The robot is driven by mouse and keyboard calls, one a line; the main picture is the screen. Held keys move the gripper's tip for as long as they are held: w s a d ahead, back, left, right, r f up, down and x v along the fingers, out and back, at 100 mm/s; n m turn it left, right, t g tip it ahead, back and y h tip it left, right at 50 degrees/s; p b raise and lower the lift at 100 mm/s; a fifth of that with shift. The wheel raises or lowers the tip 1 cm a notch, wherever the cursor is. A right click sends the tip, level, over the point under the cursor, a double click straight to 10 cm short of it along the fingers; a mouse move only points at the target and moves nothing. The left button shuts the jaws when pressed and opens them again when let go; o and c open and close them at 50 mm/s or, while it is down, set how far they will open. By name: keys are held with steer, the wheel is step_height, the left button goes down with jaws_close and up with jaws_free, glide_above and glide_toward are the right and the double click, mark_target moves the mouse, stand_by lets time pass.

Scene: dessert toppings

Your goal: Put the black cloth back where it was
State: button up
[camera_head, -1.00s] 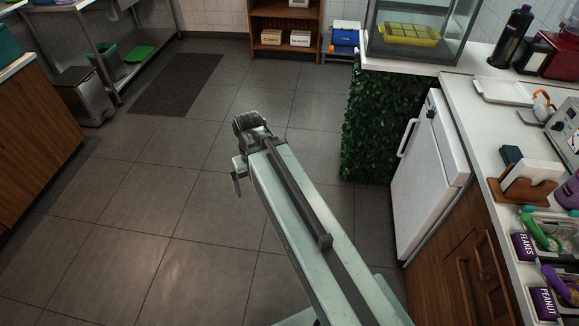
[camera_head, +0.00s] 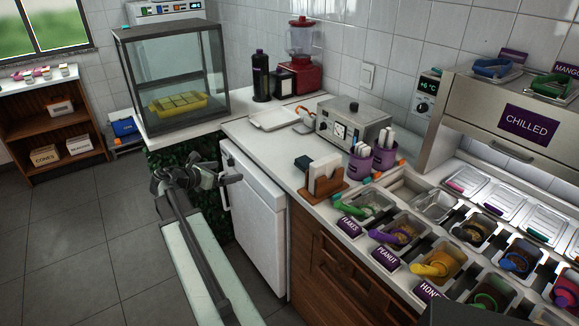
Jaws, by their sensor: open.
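I cannot clearly make out a black cloth. A small dark item (camera_head: 303,162) lies on the white counter beside the wooden napkin holder (camera_head: 322,186); I cannot tell whether it is cloth. My gripper (camera_head: 225,180) is at the far end of my arm, open, in front of the top of the white fridge door. No held thing shows in it. Its jaws are small and seen from behind.
The white counter (camera_head: 245,131) carries a glass display case (camera_head: 172,80), a white tray (camera_head: 274,118), a grey machine (camera_head: 353,122) and purple cups (camera_head: 372,160). Topping tubs with scoops fill the right side. The white fridge (camera_head: 258,217) stands below. Floor at left is clear.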

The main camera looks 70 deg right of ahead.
steer(key=s+d+m+g, duration=0.2)
steer(key=s+d, duration=0.5)
steer(key=s, duration=0.2)
steer(key=m+g+y, duration=0.1)
steer(key=m+g, duration=0.1)
steer(key=g, duration=0.1)
glide_toward(307, 163)
steer(key=shift+s+d+f, duration=0.1)
steer(key=shift+s+d, duration=0.5)
steer(key=shift+s+d+f, duration=0.15)
steer(key=shift+s+d, duration=0.45)
steer(key=shift+s, duration=0.05)
steer(key=shift+f+b+x, duration=0.2)
steer(key=shift+b+x, duration=0.75)
steer(key=shift+x, duration=0.8)
steer(key=x, duration=0.2)
steer(key=b+x, duration=0.1)
steer(key=x, duration=0.1)
steer(key=shift+w+d+f, duration=0.15)
steer(key=shift+w+d, duration=0.05)
steer(key=shift+w, duration=0.05)
steer(key=c, duration=1.1)
step_height(307, 163, up, 15)
steer(key=p, duration=1.4)
steer(key=shift+a, duration=0.1)
steer(key=shift+c, duration=0.3)
steer(key=shift+f, duration=0.3)
